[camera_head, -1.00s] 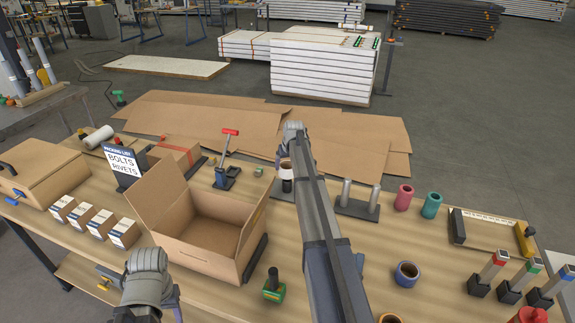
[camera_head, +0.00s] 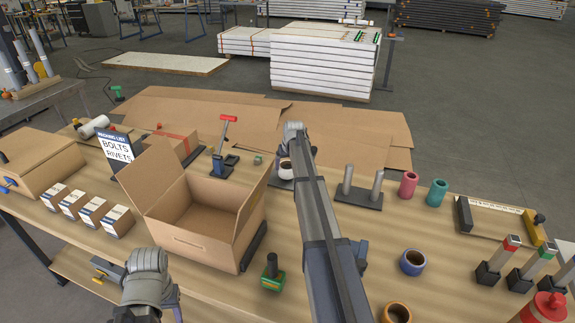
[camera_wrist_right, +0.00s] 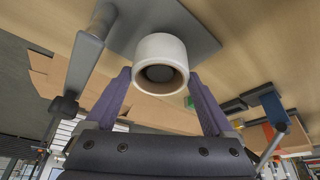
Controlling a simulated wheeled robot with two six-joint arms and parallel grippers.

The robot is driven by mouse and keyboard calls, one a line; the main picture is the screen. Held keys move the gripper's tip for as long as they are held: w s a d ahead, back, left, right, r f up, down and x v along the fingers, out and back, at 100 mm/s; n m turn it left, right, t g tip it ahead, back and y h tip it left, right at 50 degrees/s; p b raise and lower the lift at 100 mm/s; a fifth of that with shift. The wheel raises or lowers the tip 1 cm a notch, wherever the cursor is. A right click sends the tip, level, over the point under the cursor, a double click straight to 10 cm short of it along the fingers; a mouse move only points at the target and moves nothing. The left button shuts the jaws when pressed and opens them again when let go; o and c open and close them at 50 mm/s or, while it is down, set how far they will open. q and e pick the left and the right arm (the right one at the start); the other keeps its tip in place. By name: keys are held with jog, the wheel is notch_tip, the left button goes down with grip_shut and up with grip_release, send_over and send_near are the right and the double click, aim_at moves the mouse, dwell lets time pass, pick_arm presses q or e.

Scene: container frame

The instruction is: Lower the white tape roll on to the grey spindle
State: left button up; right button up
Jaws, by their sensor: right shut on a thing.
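The white tape roll (camera_wrist_right: 160,60) is between the two purple fingers of my right gripper (camera_wrist_right: 158,76), which is shut on it. In the head view the roll (camera_head: 287,173) shows just left of my right forearm, partly hidden by the gripper. In the wrist view its open end faces the camera, with a dark inside. Whether a spindle is inside the roll is hidden. My left gripper (camera_head: 165,285) is at the lower left, its fingers mostly hidden.
Two grey posts (camera_head: 348,180) stand on a dark base (camera_head: 345,200) right of my forearm. Pink (camera_head: 408,185) and teal (camera_head: 437,192) rolls are further right. An open cardboard box (camera_head: 195,245) is left of my forearm. A blue roll (camera_head: 412,262) stands near the front.

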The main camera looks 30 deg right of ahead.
jog(key=shift+f, duration=0.5)
jog(key=o, duration=1.1)
jog(key=shift+r, duration=0.1)
jog(key=p+v, duration=0.6)
jog(key=v, duration=0.1)
jog(key=shift+s+r+p, duration=0.15)
jog(key=shift+r+p, duration=0.15)
jog(key=shift+p, duration=0.05)
